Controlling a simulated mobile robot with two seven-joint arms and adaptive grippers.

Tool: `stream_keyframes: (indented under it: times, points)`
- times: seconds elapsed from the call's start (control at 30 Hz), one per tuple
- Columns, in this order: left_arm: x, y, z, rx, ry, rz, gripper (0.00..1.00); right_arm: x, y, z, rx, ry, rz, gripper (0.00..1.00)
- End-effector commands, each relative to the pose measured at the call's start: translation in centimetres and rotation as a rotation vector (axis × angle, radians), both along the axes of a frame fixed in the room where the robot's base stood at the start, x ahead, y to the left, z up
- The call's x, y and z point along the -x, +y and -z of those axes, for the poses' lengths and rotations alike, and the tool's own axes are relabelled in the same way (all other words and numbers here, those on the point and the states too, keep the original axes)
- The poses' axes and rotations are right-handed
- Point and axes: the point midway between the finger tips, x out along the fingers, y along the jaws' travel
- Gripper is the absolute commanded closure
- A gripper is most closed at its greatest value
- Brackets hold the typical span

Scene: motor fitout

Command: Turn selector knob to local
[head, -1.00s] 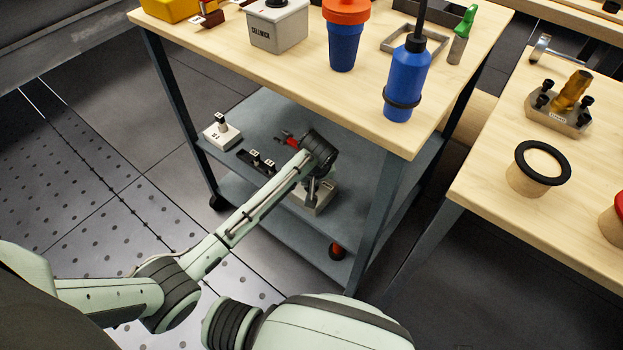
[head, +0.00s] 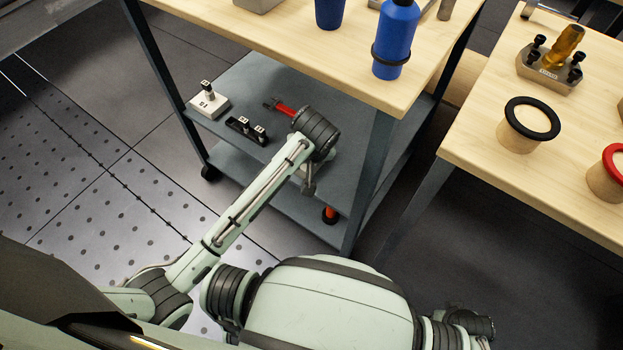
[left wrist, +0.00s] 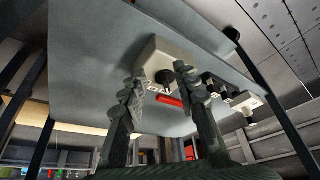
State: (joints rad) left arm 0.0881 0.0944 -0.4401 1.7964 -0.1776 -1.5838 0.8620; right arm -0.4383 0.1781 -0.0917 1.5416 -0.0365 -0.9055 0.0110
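A pale box with a round dark knob (left wrist: 165,77) stands on the cart's grey lower shelf, seen in the left wrist view. I cannot read any position marks on it. My left gripper (left wrist: 160,84) is open, with one finger on each side of the knob area; I cannot tell whether they touch it. In the head view my left gripper (head: 308,182) hangs below the dark wrist over the shelf, and the wrist hides most of the box. My right gripper cannot be made out.
The wooden cart top (head: 300,50) overhangs the shelf. Another wooden table (head: 480,150) stands at the right.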

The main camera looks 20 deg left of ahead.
Motion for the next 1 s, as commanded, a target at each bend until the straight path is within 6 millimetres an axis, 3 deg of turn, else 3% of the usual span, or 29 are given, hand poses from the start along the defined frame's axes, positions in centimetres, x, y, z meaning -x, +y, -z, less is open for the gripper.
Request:
stream_keyframes:
  times: [0.1,0.3,1.0]
  points:
    - [2.4,-1.2,0.1,0.002,0.001,0.003,0.70,0.0,0.0,0.0,0.000,0.000,0.000,0.60]
    - [4.7,-2.2,0.1,0.000,0.001,0.001,0.70,0.0,0.0,0.0,0.000,0.000,0.000,0.60]
    - [5.2,-2.5,0.0,-0.001,-0.001,0.001,0.70,-0.1,0.0,0.0,0.000,-0.001,0.000,0.60]
